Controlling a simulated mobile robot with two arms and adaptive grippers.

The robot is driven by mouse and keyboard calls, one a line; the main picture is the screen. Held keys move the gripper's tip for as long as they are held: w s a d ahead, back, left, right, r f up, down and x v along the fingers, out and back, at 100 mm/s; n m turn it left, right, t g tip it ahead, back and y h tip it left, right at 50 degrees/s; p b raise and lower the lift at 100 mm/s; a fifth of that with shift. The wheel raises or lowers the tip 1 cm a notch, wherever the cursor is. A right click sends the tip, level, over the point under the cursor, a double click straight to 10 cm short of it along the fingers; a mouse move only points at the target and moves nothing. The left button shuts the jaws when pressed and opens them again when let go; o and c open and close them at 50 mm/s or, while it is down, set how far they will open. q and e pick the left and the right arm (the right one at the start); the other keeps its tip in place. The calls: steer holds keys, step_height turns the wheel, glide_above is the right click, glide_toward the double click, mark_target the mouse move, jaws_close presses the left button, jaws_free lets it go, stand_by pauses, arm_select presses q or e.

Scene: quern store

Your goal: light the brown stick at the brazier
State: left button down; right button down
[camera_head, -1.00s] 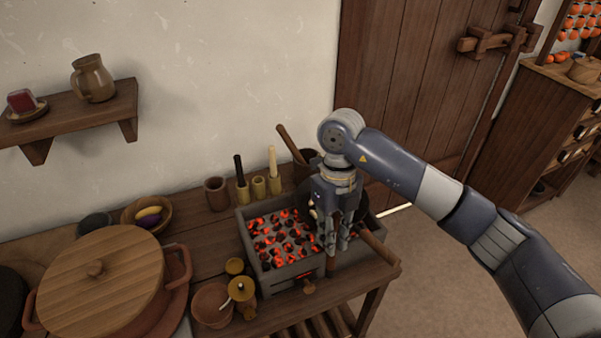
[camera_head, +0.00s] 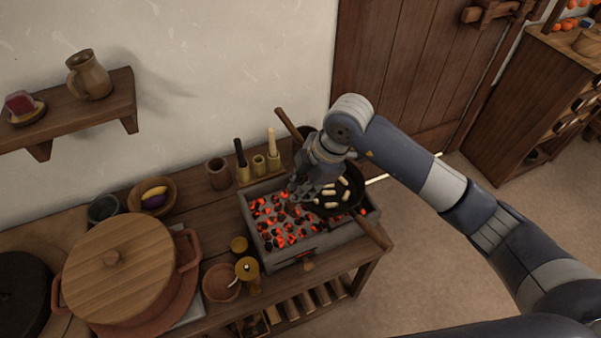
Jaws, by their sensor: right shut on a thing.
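The brazier (camera_head: 266,257) is a grey stone box of glowing red coals (camera_head: 281,232) on the wooden table. My right gripper (camera_head: 297,193) is shut over its back part, just left of a pan. The gripper points down and left, its fingertips at or just above the coals. The brown stick in its grip is largely hidden by the fingers, and I cannot tell whether its tip touches the coals or burns. A black stick (camera_head: 239,153) and a cream stick (camera_head: 271,142) stand in holders behind the brazier; the holder (camera_head: 258,163) between them is empty. My left gripper is not in view.
A black pan (camera_head: 342,200) with pale pieces rests at the brazier's right end, its wooden handle (camera_head: 373,233) jutting forward. A big lidded pot (camera_head: 117,265), a bowl (camera_head: 153,195) and small jars (camera_head: 247,270) crowd the left side. A wall shelf (camera_head: 70,112) hangs above.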

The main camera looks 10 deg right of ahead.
mark_target(287, 208)
steer(key=shift+w+a+r+m, duration=0.1)
steer(key=shift+a+m, duration=0.05)
steer(key=shift+m, duration=0.35)
steer(key=shift+f, duration=0.2)
steer(key=b+x, duration=0.6)
steer(key=x, duration=0.1)
steer(key=shift+w+f, duration=0.15)
steer(key=shift+b+x, duration=1.55)
steer(key=shift+x, duration=0.6)
steer(key=shift+a, duration=0.1)
